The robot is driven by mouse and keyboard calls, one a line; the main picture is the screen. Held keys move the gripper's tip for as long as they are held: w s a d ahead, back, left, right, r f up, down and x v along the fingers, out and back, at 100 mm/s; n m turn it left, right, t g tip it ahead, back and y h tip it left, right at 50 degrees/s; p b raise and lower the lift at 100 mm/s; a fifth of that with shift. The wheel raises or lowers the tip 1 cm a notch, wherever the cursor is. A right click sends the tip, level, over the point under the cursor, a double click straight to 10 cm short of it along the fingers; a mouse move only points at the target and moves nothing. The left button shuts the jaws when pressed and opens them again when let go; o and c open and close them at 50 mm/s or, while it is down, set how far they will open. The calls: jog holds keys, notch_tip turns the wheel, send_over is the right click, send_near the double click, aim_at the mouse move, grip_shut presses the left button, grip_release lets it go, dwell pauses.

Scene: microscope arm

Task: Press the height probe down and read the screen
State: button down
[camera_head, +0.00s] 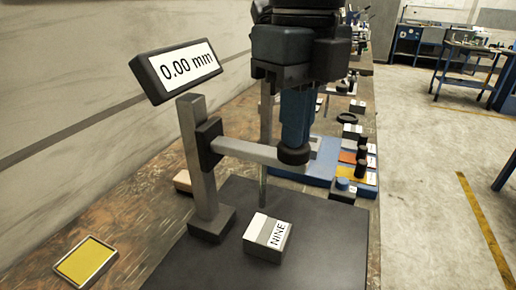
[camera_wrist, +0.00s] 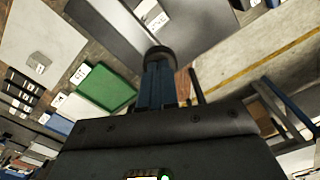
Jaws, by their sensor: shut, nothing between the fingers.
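The height gauge has a grey upright post (camera_head: 195,155) with a level arm (camera_head: 255,151) on a dark plate (camera_head: 330,225). A thin vertical probe rod (camera_head: 264,185) passes by the arm. The screen (camera_head: 187,68) on the post reads "0.00 mm". A block labelled NINE (camera_head: 268,238) lies on the plate near the rod's foot; it also shows in the wrist view (camera_wrist: 152,14). My gripper (camera_head: 295,145) points down, its blue fingers shut with nothing between them, by the arm's right end. A dark round cap (camera_wrist: 158,53) shows at the fingertips; whether they touch the probe is unclear.
A yellow-topped tray (camera_head: 86,262) lies at the table's front left. Blue and orange trays with small blocks (camera_head: 350,172) stand behind the plate. A wall runs along the left; open floor lies right.

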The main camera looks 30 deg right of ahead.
aim_at(293, 161)
jog(key=shift+f+b, duration=2.9)
jog(key=shift+b, duration=0.1)
jog(key=shift+r, duration=0.1)
jog(key=shift+r+p, duration=1.95)
jog(key=shift+r, duration=1.9)
notch_tip(293, 161, up, 8)
jog(key=shift+f, duration=0.15)
